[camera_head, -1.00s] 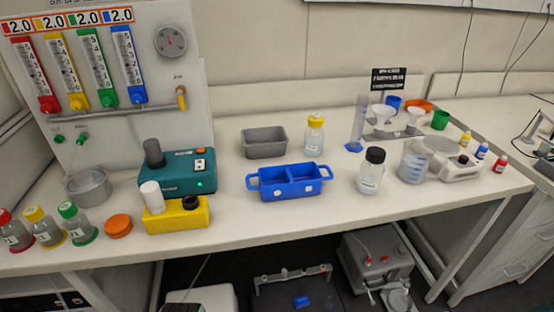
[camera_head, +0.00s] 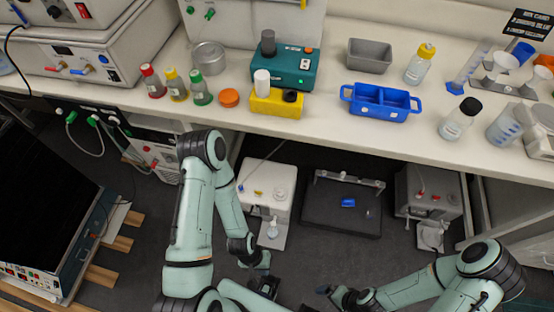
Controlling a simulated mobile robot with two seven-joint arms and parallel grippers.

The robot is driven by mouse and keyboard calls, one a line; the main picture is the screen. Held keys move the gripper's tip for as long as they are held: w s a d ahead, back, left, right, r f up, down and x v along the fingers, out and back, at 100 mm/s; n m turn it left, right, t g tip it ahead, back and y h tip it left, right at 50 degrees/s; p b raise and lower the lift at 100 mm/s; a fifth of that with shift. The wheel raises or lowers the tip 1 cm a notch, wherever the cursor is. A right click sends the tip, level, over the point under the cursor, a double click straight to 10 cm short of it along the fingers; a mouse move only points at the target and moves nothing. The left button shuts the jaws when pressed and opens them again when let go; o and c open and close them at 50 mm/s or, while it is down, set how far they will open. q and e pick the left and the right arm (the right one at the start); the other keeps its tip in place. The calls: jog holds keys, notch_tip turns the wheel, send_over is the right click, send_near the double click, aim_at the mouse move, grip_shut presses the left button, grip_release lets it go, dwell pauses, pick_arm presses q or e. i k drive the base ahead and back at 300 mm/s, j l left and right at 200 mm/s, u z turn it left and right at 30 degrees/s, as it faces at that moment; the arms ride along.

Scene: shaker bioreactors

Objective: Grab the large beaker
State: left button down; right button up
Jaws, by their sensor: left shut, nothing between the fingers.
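The large beaker (camera_head: 503,128) is a clear, bluish graduated vessel. It stands upright on the white bench at the right of the head view, between the black-capped bottle (camera_head: 459,119) and a white device (camera_head: 541,143). My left gripper (camera_head: 265,286) is low in front of the bench, far to the left of the beaker, shut and empty. My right gripper (camera_head: 327,291) is also low in front of the bench, small and dark; its jaws cannot be made out. Neither gripper is near the beaker.
A blue two-part tray (camera_head: 381,112), grey bin (camera_head: 369,56), yellow-capped bottle (camera_head: 420,64) and blue graduated cylinder (camera_head: 467,70) stand nearby. A teal device (camera_head: 284,67) and yellow block (camera_head: 276,103) are further left. The bench front edge lies between my arms and the beaker.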

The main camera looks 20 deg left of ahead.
aim_at(271, 234)
jog(key=k+j+u, duration=0.15)
jog(key=k, duration=0.3)
jog(key=k+j+u, duration=0.15)
jog(key=k, duration=0.3)
jog(key=k+j+u, duration=0.1)
jog(key=k, duration=0.35)
jog(key=i+l+u, duration=0.1)
jog(key=i+u, duration=0.25)
jog(key=i+l+u, duration=0.15)
jog(key=i+u, duration=0.15)
jog(key=i+l+u, duration=0.35)
jog(key=i, duration=0.35)
jog(key=j+u, duration=0.05)
